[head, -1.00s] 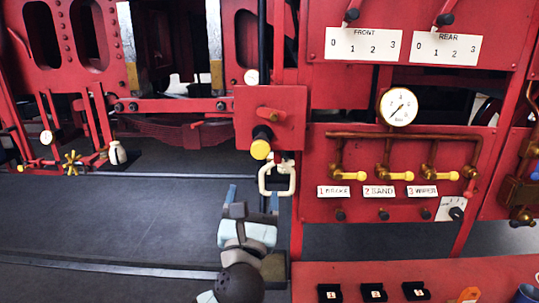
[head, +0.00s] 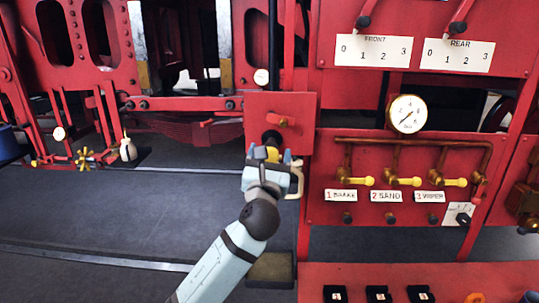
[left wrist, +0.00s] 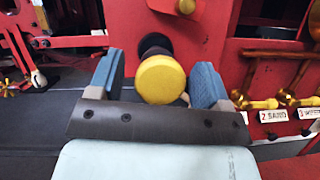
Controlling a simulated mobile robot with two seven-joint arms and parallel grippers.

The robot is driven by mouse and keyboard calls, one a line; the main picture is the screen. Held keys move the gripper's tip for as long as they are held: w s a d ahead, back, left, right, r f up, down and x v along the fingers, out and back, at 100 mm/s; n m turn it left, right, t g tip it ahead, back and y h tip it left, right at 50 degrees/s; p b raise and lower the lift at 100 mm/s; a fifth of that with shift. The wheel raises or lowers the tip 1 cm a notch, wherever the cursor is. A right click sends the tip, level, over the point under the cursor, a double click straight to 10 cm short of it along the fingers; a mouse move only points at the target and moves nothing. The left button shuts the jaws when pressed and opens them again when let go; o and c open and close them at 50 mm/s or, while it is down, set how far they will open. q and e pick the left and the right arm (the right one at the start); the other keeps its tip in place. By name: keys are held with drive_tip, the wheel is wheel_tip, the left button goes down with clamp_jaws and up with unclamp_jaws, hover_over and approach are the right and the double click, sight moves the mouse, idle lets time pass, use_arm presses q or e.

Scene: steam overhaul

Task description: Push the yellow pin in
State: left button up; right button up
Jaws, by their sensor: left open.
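The yellow pin (left wrist: 160,80) has a round yellow head on a dark shaft that sticks out from a red plate (head: 290,106). In the left wrist view its head faces me, between the two blue fingertips. My left gripper (head: 270,156) is open, with one finger on each side of the pin head; I cannot tell whether either finger touches it. In the head view the gripper hides most of the pin head, and only a bit of yellow shows between the fingers. My right gripper is not in view.
A cream loop handle (head: 295,180) hangs just below the plate, partly behind my gripper. To the right are a pressure gauge (head: 407,113) and several yellow valve handles (head: 404,181) on a red panel. The floor to the left is open.

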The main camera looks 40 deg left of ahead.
sight(270, 144)
use_arm(q)
drive_tip(key=shift+c, duration=0.5)
drive_tip(key=c, duration=1.2)
drive_tip(key=shift+w+a+r, duration=0.1)
drive_tip(key=shift+w+a, duration=0.1)
drive_tip(key=shift+w, duration=0.15)
drive_tip(key=w+a, duration=0.1)
drive_tip(key=w+a+p, duration=0.1)
drive_tip(key=w, duration=0.1)
drive_tip(key=shift+w, duration=0.15)
drive_tip(key=o, duration=1.3)
drive_tip(key=shift+w+a, duration=0.1)
